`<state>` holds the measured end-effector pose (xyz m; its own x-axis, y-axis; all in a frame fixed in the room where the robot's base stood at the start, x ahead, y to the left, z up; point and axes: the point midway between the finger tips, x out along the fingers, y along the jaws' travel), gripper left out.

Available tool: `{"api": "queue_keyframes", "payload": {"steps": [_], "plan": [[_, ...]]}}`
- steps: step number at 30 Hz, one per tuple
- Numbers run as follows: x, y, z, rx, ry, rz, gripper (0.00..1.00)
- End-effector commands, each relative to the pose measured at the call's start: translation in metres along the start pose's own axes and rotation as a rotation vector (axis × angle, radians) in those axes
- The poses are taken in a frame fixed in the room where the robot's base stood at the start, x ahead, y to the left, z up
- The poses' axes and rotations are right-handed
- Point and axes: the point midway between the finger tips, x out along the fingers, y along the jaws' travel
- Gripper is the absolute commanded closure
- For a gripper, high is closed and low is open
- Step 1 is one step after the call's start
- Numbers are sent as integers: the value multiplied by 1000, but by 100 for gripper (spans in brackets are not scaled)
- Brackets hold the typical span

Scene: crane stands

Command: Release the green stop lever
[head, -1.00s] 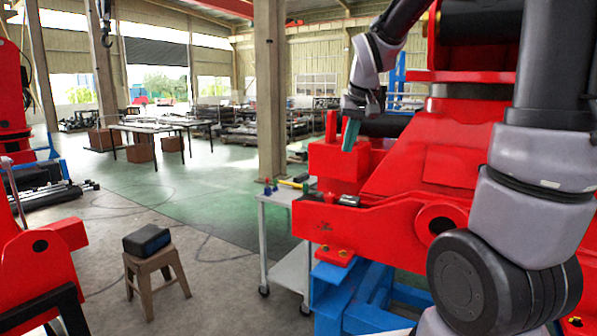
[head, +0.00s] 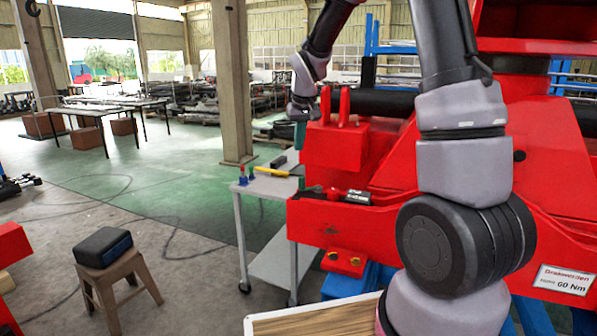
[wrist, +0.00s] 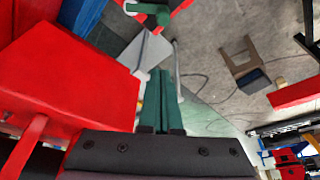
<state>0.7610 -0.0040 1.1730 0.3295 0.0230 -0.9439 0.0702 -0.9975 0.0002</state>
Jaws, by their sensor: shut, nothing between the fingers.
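A green lever-like part (wrist: 148,9) with a rounded end shows at the top edge of the wrist view, beside red metal. It looks like the stop lever, but only part of it is in frame. I cannot pick it out in the head view. My gripper (wrist: 160,72) has green fingers, which are shut and empty, and it is apart from the green part. In the head view my gripper (head: 300,135) hangs fingers down, just left of the red block (head: 335,146) on the red crane part.
A grey trolley (head: 285,262) with tools stands beside the red crane part (head: 345,226). A wooden stool (head: 118,284) bears a dark box (head: 103,247) at lower left. Green floor is open behind the stool.

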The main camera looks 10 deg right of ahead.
Motion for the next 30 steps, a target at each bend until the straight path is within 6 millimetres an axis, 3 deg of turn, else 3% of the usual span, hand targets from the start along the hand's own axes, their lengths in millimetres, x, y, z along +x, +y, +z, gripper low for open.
{"api": "queue_keyframes", "payload": {"steps": [8,19,24,30], "plan": [[25,0,1,0,-4,0,100],[103,0,1,0,-4,0,100],[91,0,25,-1,0,0,100],[87,0,37,1,0,0,100]]}}
